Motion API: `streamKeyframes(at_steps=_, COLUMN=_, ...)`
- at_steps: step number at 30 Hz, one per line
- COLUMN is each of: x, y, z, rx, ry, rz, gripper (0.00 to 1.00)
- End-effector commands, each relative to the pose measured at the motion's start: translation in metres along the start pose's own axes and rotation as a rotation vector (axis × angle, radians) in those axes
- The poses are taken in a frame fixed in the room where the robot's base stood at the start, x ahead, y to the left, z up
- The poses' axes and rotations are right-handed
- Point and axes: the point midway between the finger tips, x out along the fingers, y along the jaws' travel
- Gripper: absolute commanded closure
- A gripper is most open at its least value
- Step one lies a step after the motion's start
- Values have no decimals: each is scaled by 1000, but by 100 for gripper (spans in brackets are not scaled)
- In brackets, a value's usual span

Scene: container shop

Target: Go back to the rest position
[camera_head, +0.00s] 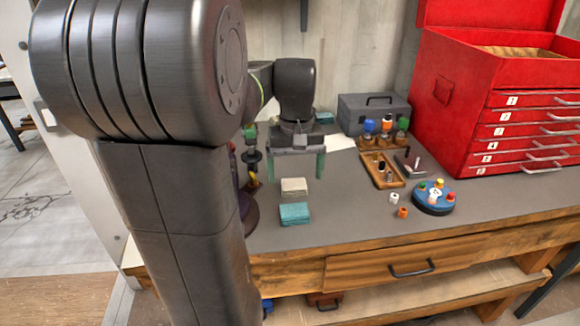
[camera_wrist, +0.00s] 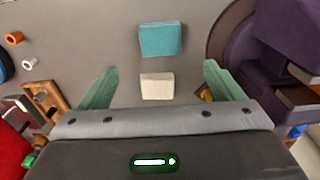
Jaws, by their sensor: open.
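My gripper (camera_head: 295,168) hangs over the grey bench top (camera_head: 345,225), its two green fingers spread apart and pointing down. Nothing is between the fingers. In the wrist view the fingers of my gripper (camera_wrist: 155,85) show wide apart at left and right. A beige block (camera_head: 294,187) lies on the bench a little in front of the fingers, and a teal block (camera_head: 295,213) lies closer to the bench's front edge. The wrist view also shows the beige block (camera_wrist: 157,86) and the teal block (camera_wrist: 160,40). My arm hides part of the bench's left end.
A red tool chest (camera_head: 440,125) stands at the right, with a grey toolbox (camera_head: 368,100) behind. A wooden tray (camera_head: 374,180), a blue round holder (camera_head: 430,208), and white (camera_head: 394,198) and orange (camera_head: 403,212) rings lie mid-bench. A purple object (camera_wrist: 232,40) stands left of the blocks in the head view.

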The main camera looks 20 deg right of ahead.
Motion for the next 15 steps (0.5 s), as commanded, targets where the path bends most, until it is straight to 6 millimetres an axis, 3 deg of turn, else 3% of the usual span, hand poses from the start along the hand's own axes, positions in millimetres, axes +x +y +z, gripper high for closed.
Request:
streamKeyframes(at_steps=5, x=11, y=0, z=0, rx=0, ry=-2, rz=0, gripper=13)
streamKeyframes(at_steps=15, x=74, y=0, z=1, rx=0, ry=-6, rz=-1, gripper=13)
